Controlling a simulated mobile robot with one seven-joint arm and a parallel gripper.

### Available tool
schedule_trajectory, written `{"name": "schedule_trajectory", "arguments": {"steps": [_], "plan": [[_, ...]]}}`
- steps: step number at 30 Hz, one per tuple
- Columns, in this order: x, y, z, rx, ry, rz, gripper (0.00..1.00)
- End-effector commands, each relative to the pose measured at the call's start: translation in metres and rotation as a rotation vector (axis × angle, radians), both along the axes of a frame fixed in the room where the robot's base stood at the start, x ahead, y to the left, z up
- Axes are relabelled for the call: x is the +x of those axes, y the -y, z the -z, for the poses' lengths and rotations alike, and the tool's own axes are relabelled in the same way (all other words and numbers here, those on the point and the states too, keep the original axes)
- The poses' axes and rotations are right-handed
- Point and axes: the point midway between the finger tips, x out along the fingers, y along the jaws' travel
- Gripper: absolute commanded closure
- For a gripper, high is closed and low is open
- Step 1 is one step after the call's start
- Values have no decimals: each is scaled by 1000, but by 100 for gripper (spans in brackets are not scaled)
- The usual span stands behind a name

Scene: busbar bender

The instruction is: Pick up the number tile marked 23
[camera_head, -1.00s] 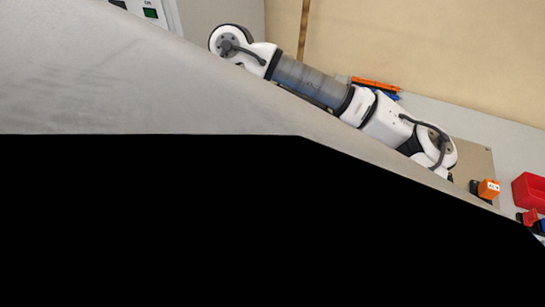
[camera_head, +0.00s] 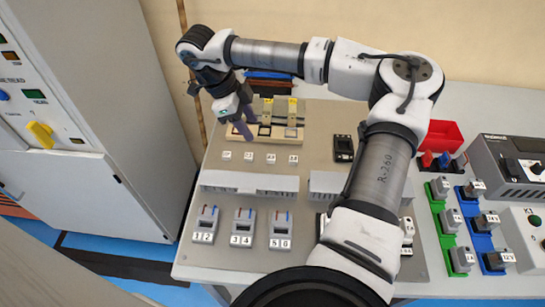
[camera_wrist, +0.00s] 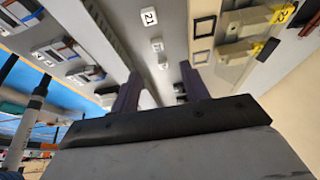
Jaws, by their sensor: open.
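Several small white number tiles lie in a row on the grey panel in the head view; the left end tile (camera_head: 226,155) and the right end tile (camera_head: 293,158) are too small to read. I cannot tell which tile is 23. My gripper (camera_head: 244,127) is open and empty, above the left end of the wooden holder, behind the tile row. In the wrist view my gripper (camera_wrist: 160,72) shows its two dark purple fingers apart, with small tiles seen in the gap.
The wooden holder (camera_head: 290,133) has square recesses and upright blocks with yellow labels. Grey ducts (camera_head: 247,182) and switch modules marked 1 to 6 lie in front of the tiles. A black device (camera_head: 343,148) stands to the right. A red bin (camera_head: 440,137) is farther right.

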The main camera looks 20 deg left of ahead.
Motion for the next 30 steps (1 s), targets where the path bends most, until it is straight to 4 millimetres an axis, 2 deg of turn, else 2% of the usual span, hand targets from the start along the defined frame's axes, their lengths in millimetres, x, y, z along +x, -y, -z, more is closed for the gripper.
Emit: {"name": "schedule_trajectory", "arguments": {"steps": [3, 9, 16, 24, 30], "plan": [[2, 10, 21, 0, -5, 1, 55], [5, 20, 49, 2, -4, 0, 55], [5, 27, 62, 1, -6, 0, 55], [6, 43, 97, 3, -4, 0, 55], [7, 44, 104, 4, -1, -1, 55]]}}
